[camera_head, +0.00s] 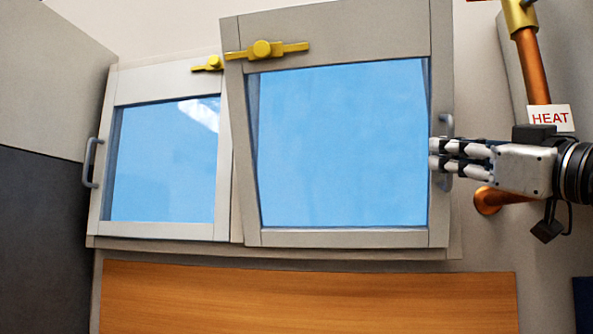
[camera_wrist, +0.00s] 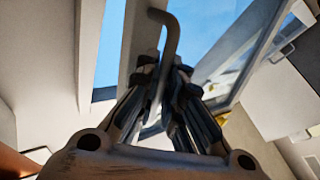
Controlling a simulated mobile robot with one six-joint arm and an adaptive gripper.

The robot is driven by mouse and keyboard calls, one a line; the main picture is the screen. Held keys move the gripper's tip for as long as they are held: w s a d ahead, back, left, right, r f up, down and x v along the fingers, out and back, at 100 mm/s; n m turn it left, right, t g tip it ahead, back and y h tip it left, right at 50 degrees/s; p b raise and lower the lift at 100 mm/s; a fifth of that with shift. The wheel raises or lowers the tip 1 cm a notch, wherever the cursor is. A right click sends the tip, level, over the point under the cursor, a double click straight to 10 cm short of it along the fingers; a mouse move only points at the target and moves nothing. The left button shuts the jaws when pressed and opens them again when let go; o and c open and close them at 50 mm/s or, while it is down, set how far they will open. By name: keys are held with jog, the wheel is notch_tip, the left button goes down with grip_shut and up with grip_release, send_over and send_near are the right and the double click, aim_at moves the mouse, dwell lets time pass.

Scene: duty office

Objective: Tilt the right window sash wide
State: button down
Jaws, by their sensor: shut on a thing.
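The right window sash (camera_head: 345,238) has a pale grey frame around a blue pane. It leans inward at the top, away from the window frame behind it, and its lower edge sits close to that frame. A grey bar handle (camera_head: 446,125) is on its right side. My gripper (camera_head: 436,155) comes from the right and is shut on this handle. In the wrist view the handle (camera_wrist: 168,35) runs down between the two fingers. The fingers hide the handle's middle in the head view. A yellow latch (camera_head: 265,50) lies across the sash's upper left.
The left sash (camera_head: 165,231) has its own grey handle (camera_head: 90,162) and yellow latch (camera_head: 208,64). A copper pipe (camera_head: 533,70) with a HEAT label (camera_head: 550,118) stands close behind my gripper. A wooden surface (camera_head: 300,295) lies below the windows.

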jog(key=c, duration=2)
grip_release()
jog(key=s+d, duration=0.4)
jog(key=s, duration=0.8)
jog(key=shift+s+d+f, duration=0.2)
jog(key=shift+d, duration=0.05)
